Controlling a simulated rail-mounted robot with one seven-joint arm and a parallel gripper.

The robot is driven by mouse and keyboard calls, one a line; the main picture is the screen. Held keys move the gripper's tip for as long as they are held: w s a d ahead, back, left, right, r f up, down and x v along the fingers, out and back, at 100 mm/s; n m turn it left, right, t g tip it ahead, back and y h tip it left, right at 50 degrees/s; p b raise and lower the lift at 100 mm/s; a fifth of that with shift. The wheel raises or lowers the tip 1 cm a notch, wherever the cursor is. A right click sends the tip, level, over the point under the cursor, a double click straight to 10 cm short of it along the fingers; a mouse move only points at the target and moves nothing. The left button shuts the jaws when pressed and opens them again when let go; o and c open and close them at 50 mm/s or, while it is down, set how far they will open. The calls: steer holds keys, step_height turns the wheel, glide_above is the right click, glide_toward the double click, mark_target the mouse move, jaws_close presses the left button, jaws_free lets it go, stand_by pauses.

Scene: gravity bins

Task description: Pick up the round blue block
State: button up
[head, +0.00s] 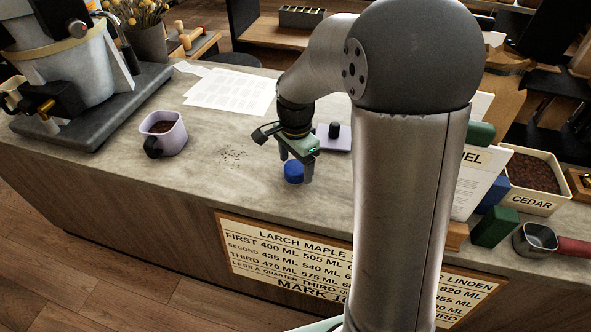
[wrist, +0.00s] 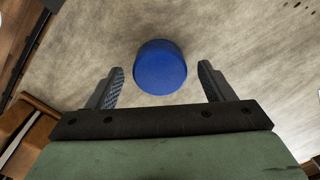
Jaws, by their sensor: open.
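The round blue block (head: 293,172) stands on the grey counter near its front edge in the head view. In the wrist view the blue block (wrist: 160,67) lies ahead of and between the two fingers, with a gap on each side. My gripper (head: 296,172) is open and empty, pointing down at the block; its fingers flank the block in the head view. In the wrist view my gripper (wrist: 160,84) has its fingers spread wider than the block. I cannot tell the exact height of the fingertips above the counter.
White sheets (head: 232,92) lie behind. A lilac pad with a dark knob (head: 334,131) is just behind the gripper. A green block (head: 495,228) and a CEDAR bin (head: 536,204) stand right.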

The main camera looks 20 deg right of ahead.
step_height(320, 180, down, 2)
steer(key=c, duration=1.4)
steer(key=shift+r, duration=0.1)
